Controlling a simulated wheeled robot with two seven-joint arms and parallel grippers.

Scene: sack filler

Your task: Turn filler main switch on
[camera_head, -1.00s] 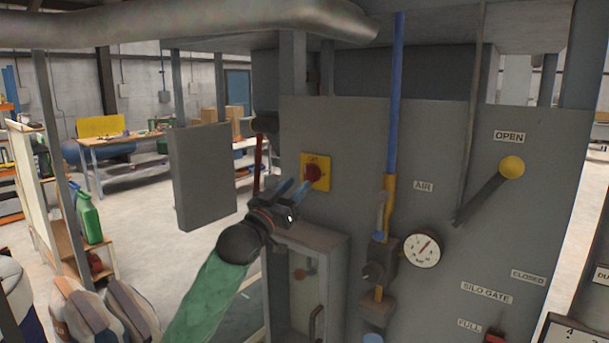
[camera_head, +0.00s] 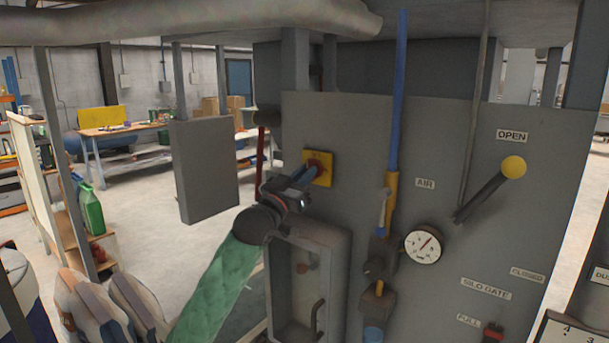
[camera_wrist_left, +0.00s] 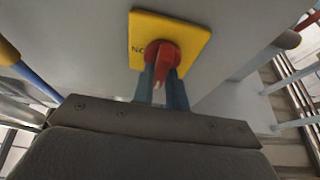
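The main switch is a red rotary knob (camera_wrist_left: 162,56) on a yellow square plate (camera_head: 319,168), fixed to the grey filler panel. The plate also shows in the left wrist view (camera_wrist_left: 190,38), with part of a label left of the knob. My left gripper (camera_head: 305,174) is at the knob and hides much of it in the head view. In the left wrist view its two blue fingers (camera_wrist_left: 162,80) are on either side of the knob's lower part. Whether they press on it cannot be told. My right gripper is not in view.
A grey box door (camera_head: 205,172) stands left of the switch. An open-fronted cabinet (camera_head: 345,265) is below it. To the right are a blue and yellow air pipe (camera_head: 394,100), a pressure gauge (camera_head: 424,245) and the yellow-knobbed gate lever (camera_head: 513,167).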

